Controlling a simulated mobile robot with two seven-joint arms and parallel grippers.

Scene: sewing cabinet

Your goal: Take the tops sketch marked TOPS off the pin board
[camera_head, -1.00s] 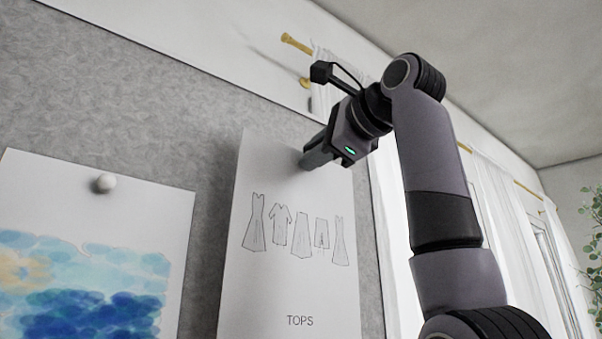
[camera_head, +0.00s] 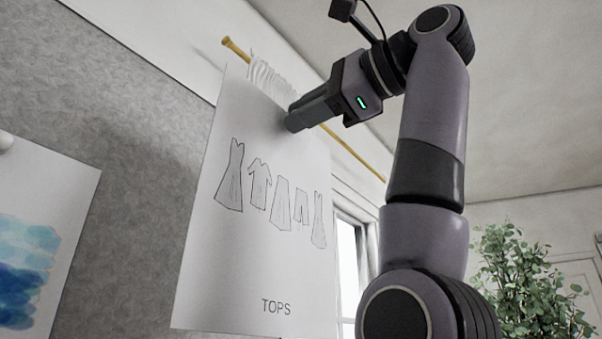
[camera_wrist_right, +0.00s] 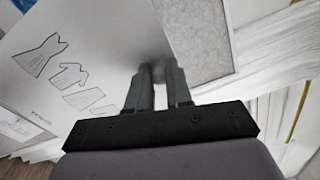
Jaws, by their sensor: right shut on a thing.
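The tops sketch (camera_head: 255,255) is a white sheet with several outlined garments and the word TOPS at its bottom. In the head view it hangs tilted, standing clear of the pin board (camera_head: 130,130) and covering part of its right edge. My right gripper (camera_head: 291,122) is shut at the upper part of the sheet. In the right wrist view, a round grey knob, likely its pin (camera_wrist_right: 157,72), shows between the fingertips, with the sketch (camera_wrist_right: 95,45) behind. My left gripper is not in view.
A brass curtain rod (camera_head: 350,150) and white curtain (camera_head: 272,80) lie behind the sketch. A leafy plant (camera_head: 520,285) stands at the lower right.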

